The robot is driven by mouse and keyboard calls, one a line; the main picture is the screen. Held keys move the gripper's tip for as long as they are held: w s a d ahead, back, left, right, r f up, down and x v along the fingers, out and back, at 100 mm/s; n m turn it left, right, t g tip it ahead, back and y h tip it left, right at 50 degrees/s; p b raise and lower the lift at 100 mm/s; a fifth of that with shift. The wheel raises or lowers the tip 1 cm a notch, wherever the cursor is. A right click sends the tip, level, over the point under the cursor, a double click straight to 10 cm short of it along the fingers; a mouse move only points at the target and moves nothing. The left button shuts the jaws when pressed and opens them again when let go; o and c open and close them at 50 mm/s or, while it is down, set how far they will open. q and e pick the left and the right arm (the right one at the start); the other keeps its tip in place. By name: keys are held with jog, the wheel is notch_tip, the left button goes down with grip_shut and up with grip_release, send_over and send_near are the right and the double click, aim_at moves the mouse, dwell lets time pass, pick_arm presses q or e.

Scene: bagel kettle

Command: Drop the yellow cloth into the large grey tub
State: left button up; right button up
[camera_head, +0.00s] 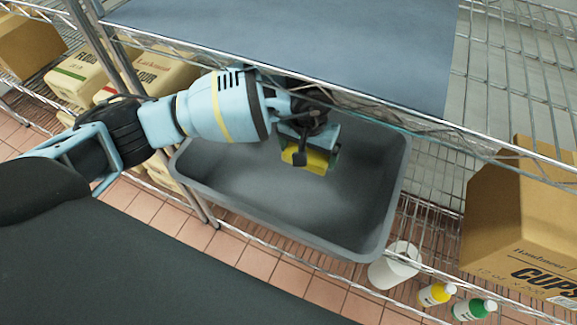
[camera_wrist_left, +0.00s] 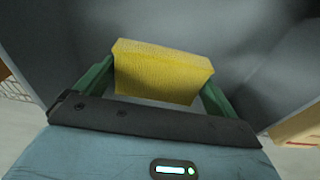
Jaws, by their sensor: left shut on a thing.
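The yellow cloth (camera_head: 306,160) is at the end of my left gripper (camera_head: 303,157), inside the outline of the large grey tub (camera_head: 270,230) in the head view. In the left wrist view the cloth (camera_wrist_left: 162,75) sits folded between the two green fingers of my left gripper (camera_wrist_left: 160,88), which is shut on it. The tub's grey walls (camera_wrist_left: 265,45) surround the cloth there. I cannot tell whether the cloth touches the tub floor. Part of the cloth is hidden by the gripper. My right gripper is not in view.
A dark shelf (camera_head: 300,45) with a wire edge lies above the tub's far side, close over my left wrist. A cardboard cup box (camera_head: 520,220), a white roll (camera_head: 395,266) and yellow and green bottles (camera_head: 437,294) are to the right. Flour bags (camera_head: 78,75) stand at left.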

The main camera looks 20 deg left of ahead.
pick_arm(q)
jog(key=shift+w+a, duration=0.3)
jog(key=shift+f, duration=0.2)
send_near(304, 181)
jog(key=shift+w, duration=0.25)
jog(key=shift+f, duration=0.55)
notch_tip(304, 181, down, 3)
jog(key=shift+f+b, duration=0.15)
jog(key=shift+b, duration=0.15)
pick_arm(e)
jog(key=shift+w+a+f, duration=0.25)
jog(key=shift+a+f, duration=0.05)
